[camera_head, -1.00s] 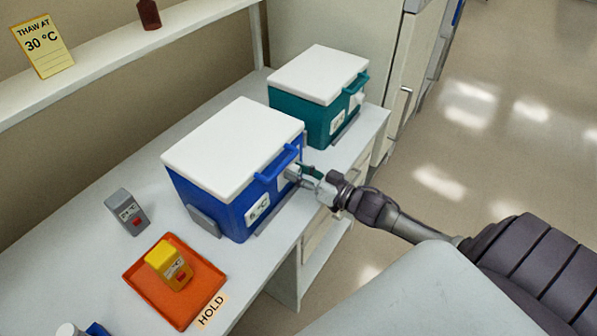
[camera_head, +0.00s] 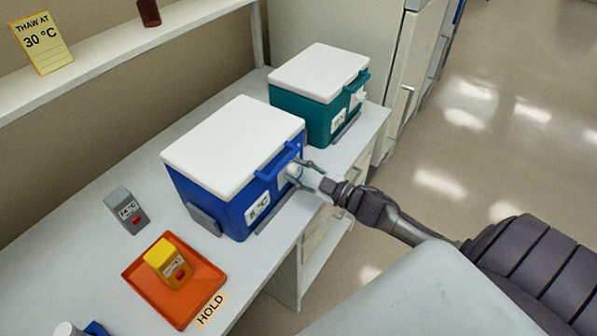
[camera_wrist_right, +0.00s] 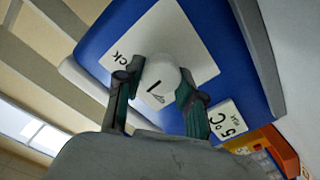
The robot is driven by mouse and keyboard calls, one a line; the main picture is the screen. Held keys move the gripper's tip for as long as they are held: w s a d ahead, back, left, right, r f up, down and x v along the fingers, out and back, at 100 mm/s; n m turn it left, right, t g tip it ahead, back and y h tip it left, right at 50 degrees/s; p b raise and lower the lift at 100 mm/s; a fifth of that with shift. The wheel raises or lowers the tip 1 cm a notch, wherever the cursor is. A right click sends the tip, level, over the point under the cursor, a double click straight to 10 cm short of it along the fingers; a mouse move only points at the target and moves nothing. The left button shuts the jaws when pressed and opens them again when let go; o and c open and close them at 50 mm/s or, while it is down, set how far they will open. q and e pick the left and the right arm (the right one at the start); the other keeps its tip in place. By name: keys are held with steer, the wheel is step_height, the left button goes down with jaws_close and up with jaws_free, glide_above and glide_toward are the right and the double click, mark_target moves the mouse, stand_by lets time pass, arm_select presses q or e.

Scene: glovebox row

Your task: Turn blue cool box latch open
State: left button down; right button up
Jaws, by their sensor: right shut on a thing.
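The blue cool box (camera_head: 220,195) with a white lid (camera_head: 234,148) stands on the bench, its lid down. Its latch, a round white knob on the side facing my right arm, shows in the right wrist view (camera_wrist_right: 160,80) with a dark mark on its face. My right gripper (camera_head: 304,174) is at that side of the box. In the right wrist view its two fingers (camera_wrist_right: 157,92) are on either side of the knob, shut on it. In the head view the gripper hides part of the knob. My left gripper is not in view.
A teal cool box (camera_head: 312,115) stands behind the blue one. An orange tray (camera_head: 205,270) holds a yellow block (camera_head: 168,262); a grey block (camera_head: 127,210) stands nearby. A shelf with a yellow "THAW AT 30 °C" sign (camera_head: 41,44) runs along the wall.

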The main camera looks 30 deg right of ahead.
steer(key=n+b, duration=0.1)
steer(key=n, duration=0.3)
steer(key=shift+f+n, duration=0.1)
steer(key=shift+n, duration=0.2)
steer(key=shift+n+b, duration=0.6)
steer(key=shift+n, duration=1.4)
steer(key=o, duration=1.1)
steer(key=shift+a, duration=0.1)
steer(key=shift+o, duration=0.2)
steer(key=shift+s, duration=0.2)
steer(key=v, duration=1.1)
steer(key=shift+s+d, duration=0.2)
steer(key=shift+s, duration=0.15)
